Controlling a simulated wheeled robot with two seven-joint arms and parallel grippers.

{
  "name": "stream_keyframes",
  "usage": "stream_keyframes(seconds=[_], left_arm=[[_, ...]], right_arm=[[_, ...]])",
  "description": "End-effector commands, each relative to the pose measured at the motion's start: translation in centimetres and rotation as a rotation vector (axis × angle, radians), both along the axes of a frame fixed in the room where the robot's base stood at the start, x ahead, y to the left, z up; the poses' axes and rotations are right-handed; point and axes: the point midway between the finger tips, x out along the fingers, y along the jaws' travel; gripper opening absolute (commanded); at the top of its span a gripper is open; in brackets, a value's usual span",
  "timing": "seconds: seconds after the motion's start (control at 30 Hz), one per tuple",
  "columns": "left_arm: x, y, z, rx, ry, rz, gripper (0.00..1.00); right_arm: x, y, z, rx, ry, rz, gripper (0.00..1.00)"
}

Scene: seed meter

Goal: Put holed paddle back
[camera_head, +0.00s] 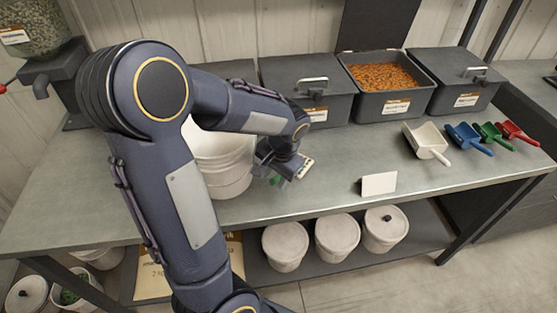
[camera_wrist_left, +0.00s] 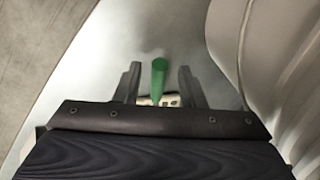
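A small pale plate with dark spots, apparently the holed paddle (camera_head: 306,167), shows beside my left gripper (camera_head: 276,167) over the bench. In the left wrist view a green handle (camera_wrist_left: 158,78) lies between the two fingers of my left gripper (camera_wrist_left: 158,85), with a gap on each side. The fingers are apart. A strip of the pale spotted plate (camera_wrist_left: 170,101) shows below the handle, partly hidden by the gripper body. I cannot tell whether the paddle touches the bench. My right gripper is out of view.
A white bucket (camera_head: 226,180) stands close left of the gripper. Dark bins line the back, one open with orange seed (camera_head: 383,76). A white card (camera_head: 379,184) stands near the front edge. White, blue, green and red scoops (camera_head: 425,140) lie at right.

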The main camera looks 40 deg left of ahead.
Motion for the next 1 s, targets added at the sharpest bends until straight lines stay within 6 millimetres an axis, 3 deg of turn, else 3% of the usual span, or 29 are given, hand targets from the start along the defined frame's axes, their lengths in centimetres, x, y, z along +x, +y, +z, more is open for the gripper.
stream_keyframes(seconds=[0.3, 0.57, 0.73, 1.0], left_arm=[[-0.1, -1.3, 6.9, -0.001, -0.006, -0.001, 0.36], [-0.4, -1.9, 9.6, -0.007, -0.006, 0.000, 0.36], [-3.7, -3.7, 10.3, -0.136, -0.084, 0.015, 0.36], [-11.6, -10.4, 10.2, -0.446, -0.346, 0.066, 0.36]], right_arm=[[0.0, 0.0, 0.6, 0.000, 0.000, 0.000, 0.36], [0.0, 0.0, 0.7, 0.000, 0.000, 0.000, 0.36], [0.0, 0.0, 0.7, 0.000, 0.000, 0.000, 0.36], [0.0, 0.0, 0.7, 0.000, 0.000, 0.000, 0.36]])
